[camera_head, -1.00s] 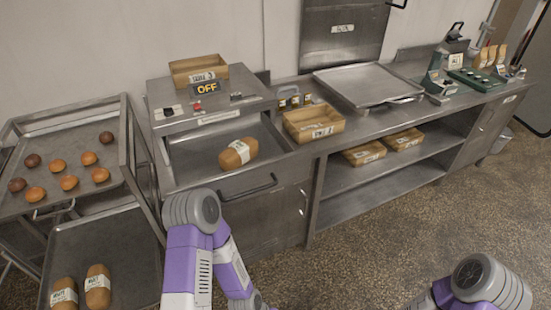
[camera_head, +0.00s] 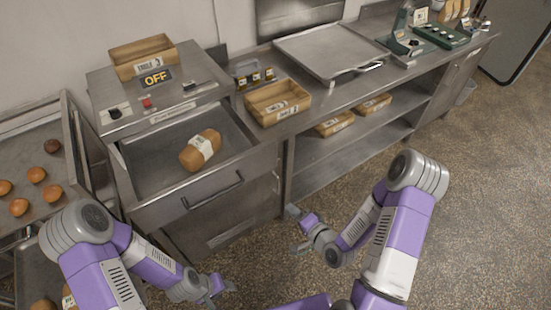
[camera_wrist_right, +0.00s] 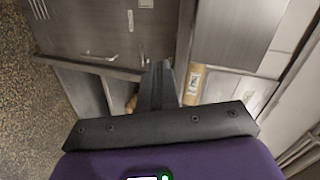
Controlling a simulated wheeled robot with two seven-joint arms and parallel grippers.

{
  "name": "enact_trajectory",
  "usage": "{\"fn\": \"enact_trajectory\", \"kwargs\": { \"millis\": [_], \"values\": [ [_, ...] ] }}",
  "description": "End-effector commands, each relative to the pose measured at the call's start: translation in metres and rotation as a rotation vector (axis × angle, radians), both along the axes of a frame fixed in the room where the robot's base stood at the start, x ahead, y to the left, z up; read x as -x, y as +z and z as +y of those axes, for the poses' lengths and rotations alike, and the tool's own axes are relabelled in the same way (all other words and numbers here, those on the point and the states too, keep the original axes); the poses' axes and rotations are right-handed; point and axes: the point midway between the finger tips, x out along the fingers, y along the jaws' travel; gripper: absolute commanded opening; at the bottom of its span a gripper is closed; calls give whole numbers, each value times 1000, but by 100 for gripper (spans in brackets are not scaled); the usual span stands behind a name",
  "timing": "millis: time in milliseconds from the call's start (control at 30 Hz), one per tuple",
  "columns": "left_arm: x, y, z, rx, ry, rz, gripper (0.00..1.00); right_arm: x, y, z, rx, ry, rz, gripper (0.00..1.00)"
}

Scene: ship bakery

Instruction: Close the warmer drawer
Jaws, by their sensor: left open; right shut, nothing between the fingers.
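The warmer drawer (camera_head: 158,203) is pulled out of the steel warmer (camera_head: 165,110), below the OFF sign. A labelled loaf (camera_head: 200,150) lies inside it. The drawer's dark bar handle (camera_head: 213,191) is on its front face. My left gripper (camera_head: 218,288) is open and empty, low in front of the cabinet and below the drawer front. My right gripper (camera_head: 300,228) is shut and empty, to the right of the drawer and apart from the handle. Its dark fingers also show in the right wrist view (camera_wrist_right: 159,85).
A rack with buns (camera_head: 36,174) stands close on the left. On the counter are a wooden crate (camera_head: 277,103) and a metal tray (camera_head: 330,48). An open shelf (camera_head: 340,150) holds boxed loaves. The speckled floor at right is free.

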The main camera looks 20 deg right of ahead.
Motion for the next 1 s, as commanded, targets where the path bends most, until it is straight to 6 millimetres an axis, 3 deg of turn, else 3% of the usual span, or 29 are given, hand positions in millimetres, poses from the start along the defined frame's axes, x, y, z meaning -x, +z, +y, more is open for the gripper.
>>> {"fn": "enact_trajectory", "kwargs": {
  "millis": [33, 100, 233, 467, 1000],
  "values": [
    [0, 8, 0, 0, 0, 0, 43, -2, 25, -9, -73, -34, -61, 0],
    [0, 11, 0, 0, 1, 0, 43, -2, 49, -16, -164, -60, -131, 0],
    [0, 14, 0, 0, 1, 0, 43, -2, 73, -23, -263, -80, -205, 0],
    [0, 6, 0, 0, 1, 0, 43, -24, 77, -17, -285, -78, -226, 0],
    [0, -62, 0, 0, 1, 0, 43, -45, 73, -12, -279, -78, -225, 0]
  ]
}}
